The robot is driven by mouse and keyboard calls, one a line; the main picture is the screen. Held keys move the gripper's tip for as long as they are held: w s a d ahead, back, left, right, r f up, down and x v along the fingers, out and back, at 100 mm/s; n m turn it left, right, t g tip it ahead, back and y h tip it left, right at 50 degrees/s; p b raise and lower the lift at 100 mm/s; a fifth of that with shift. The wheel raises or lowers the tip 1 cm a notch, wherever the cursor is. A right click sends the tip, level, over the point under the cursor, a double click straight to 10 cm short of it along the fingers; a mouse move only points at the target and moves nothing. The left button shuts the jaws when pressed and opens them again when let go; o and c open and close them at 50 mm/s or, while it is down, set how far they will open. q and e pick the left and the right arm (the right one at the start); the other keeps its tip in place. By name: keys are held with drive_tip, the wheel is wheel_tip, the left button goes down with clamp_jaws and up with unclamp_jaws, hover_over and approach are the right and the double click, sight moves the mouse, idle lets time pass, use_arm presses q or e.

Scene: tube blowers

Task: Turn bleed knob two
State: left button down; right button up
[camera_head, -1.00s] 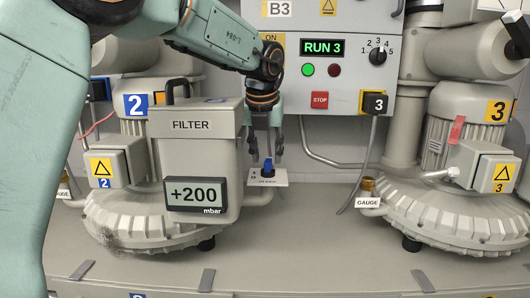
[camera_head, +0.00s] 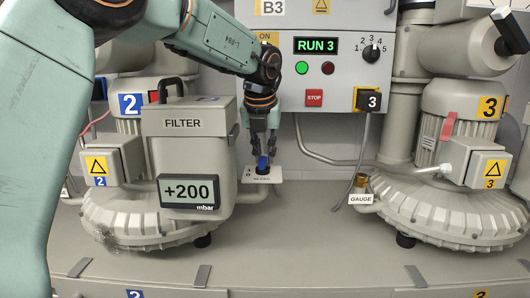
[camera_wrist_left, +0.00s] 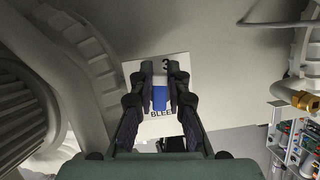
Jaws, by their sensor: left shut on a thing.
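The blue bleed knob (camera_head: 263,163) stands on a small white plate (camera_head: 277,178) at the right side of blower two's filter housing. My left gripper (camera_head: 262,152) reaches down from above and is shut on the knob. In the left wrist view, the blue knob (camera_wrist_left: 159,98) sits between the two dark fingers (camera_wrist_left: 160,80), over the plate marked BLEED with a 3 at its top edge. The fingers hide the rest of the scale. My right gripper is not in view.
The filter housing (camera_head: 187,143) with its +200 mbar display (camera_head: 190,191) stands close left of the gripper. The control panel (camera_head: 318,70) is behind it. A brass gauge fitting (camera_head: 361,181) and blower three (camera_head: 455,200) are to the right. The bench front is mostly clear.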

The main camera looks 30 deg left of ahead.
use_arm(q)
drive_tip(key=shift+s, duration=0.1)
drive_tip(key=shift+d+m+h, duration=0.2)
drive_tip(key=shift+m+h, duration=0.4)
drive_tip(key=shift+m, duration=0.9)
drive_tip(key=c, duration=1.7)
unclamp_jaws()
drive_tip(key=shift+r, duration=0.1)
drive_tip(key=o, duration=0.4)
drive_tip(key=shift+s+r+t, duration=0.1)
drive_tip(key=shift+s+t, duration=0.05)
drive_tip(key=shift+t, duration=0.15)
drive_tip(key=shift+w, duration=0.25)
